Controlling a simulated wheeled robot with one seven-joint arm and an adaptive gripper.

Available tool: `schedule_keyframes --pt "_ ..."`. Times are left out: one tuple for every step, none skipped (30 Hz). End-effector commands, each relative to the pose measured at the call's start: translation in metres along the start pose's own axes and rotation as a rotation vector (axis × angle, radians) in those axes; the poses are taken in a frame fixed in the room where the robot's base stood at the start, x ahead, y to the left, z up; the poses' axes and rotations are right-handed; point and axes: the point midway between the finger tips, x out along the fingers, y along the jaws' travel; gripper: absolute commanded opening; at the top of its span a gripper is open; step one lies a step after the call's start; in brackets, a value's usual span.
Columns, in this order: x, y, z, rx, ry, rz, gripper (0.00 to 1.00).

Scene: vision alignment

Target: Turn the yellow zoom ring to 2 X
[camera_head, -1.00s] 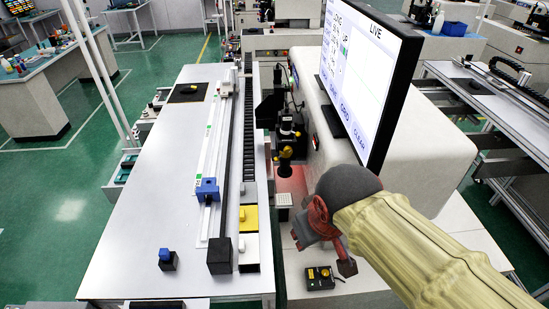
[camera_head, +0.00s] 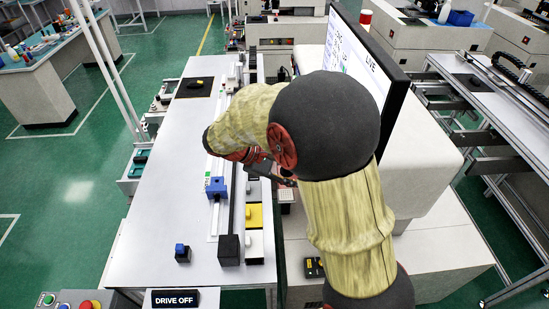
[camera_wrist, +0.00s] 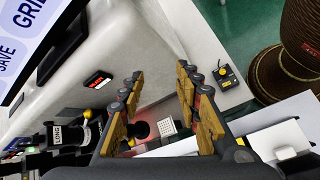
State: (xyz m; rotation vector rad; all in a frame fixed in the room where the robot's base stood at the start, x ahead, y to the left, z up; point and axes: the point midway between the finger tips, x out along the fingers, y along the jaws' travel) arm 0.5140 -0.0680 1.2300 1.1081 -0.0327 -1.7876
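In the wrist view, a black lens column with a "LONG" label (camera_wrist: 58,134) lies along the lower left. A small yellow part (camera_wrist: 87,113) sits beside the label, and another yellow bit (camera_wrist: 131,143) shows near the dark lens end (camera_wrist: 140,130), partly behind a finger. I cannot tell which is the zoom ring, and no 2 X mark is readable. My gripper (camera_wrist: 160,72) is open, its two fingers apart with nothing between them gripped. In the head view, my gripper (camera_head: 287,178) is beside the machine, and my arm hides the lens column.
A white dotted plate (camera_wrist: 167,127) lies in red light below the lens. A monitor (camera_wrist: 30,45) and white machine housing (camera_wrist: 125,40) stand close by. A small black control box (camera_wrist: 228,76) is on the machine base. A long rail with a blue block (camera_head: 216,187) runs along the table.

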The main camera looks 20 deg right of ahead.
Motion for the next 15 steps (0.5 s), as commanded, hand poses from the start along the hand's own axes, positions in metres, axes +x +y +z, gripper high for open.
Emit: schedule_keyframes --pt "-0.002 0.006 -0.010 -0.043 -0.033 0.031 0.34" --pt "-0.002 0.010 -0.016 -0.067 -0.054 0.052 0.34" --pt "-0.001 0.014 -0.025 -0.098 -0.079 0.079 0.34" --pt "-0.001 0.017 -0.032 -0.121 -0.098 0.100 0.34" --pt "-0.001 0.020 -0.038 -0.144 -0.117 0.121 0.34" --pt "0.000 0.023 -0.048 -0.174 -0.141 0.150 0.34" --pt "0.000 0.025 -0.054 -0.197 -0.160 0.172 0.34" --pt "0.001 0.027 -0.061 -0.219 -0.178 0.194 0.34" --pt "0.001 0.029 -0.071 -0.249 -0.201 0.224 0.34" --pt "0.001 0.031 -0.079 -0.270 -0.219 0.247 0.34" --pt "0.001 0.032 -0.086 -0.292 -0.236 0.271 0.34" --pt "0.002 0.033 -0.096 -0.320 -0.258 0.301 0.34" --pt "0.002 0.033 -0.103 -0.342 -0.275 0.325 0.34" --pt "0.002 0.033 -0.111 -0.363 -0.291 0.349 0.34" --pt "0.003 0.033 -0.121 -0.391 -0.313 0.381 0.34"
